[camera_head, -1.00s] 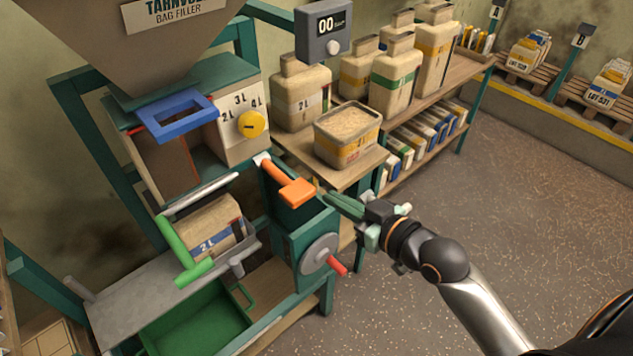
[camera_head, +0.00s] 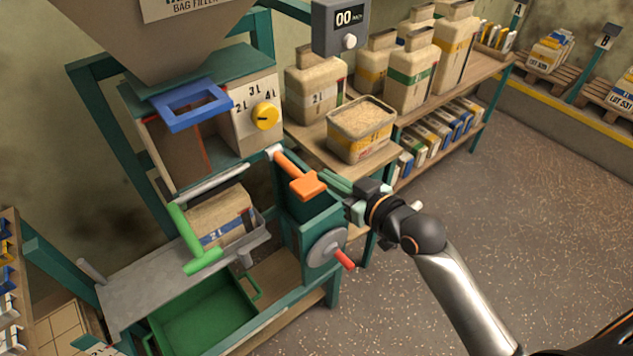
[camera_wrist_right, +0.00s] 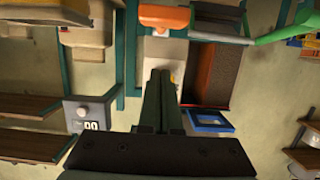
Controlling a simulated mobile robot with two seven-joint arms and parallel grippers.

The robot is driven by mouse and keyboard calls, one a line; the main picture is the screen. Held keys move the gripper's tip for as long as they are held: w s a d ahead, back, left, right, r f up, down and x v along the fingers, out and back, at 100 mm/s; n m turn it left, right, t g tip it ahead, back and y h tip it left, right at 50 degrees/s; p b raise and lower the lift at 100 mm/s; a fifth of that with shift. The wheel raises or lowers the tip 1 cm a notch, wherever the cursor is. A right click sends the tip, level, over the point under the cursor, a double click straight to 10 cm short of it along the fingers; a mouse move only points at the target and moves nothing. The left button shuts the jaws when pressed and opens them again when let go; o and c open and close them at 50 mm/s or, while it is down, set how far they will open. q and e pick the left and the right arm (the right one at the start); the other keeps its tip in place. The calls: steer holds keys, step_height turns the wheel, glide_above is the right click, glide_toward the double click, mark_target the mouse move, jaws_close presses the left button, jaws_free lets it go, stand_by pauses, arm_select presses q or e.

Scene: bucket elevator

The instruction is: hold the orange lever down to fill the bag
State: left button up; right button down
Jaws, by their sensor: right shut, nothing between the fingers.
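The orange lever (camera_head: 300,177) sticks out from the front of the green bag filler, its orange block at the near end. It also shows at the top of the right wrist view (camera_wrist_right: 163,17). My right gripper (camera_head: 331,180) is shut and empty, just right of the lever's block; I cannot tell whether its fingertips touch it. Its shut fingers (camera_wrist_right: 158,88) point toward the machine in the wrist view. The bag (camera_head: 219,219), labelled 2 L, lies in the grey holder below the filler, beside a green handle (camera_head: 190,240). My left gripper is not in view.
A yellow dial (camera_head: 266,116) marked 2L, 3L and 4L sits above the lever. A grey wheel with a red handle (camera_head: 343,257) is below it. A display (camera_head: 347,20) reads 00. An open grain tub (camera_head: 360,130) stands on the shelf behind. The floor at right is clear.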

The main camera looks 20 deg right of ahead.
mark_target(316, 185)
steer(key=w+f, duration=0.1)
steer(key=w+a+f, duration=0.1)
steer(key=w+f, duration=0.2)
steer(key=shift+a+f, duration=0.1)
steer(key=shift+a, duration=0.15)
steer(key=shift+f, duration=0.5)
steer(key=shift+b, duration=0.3)
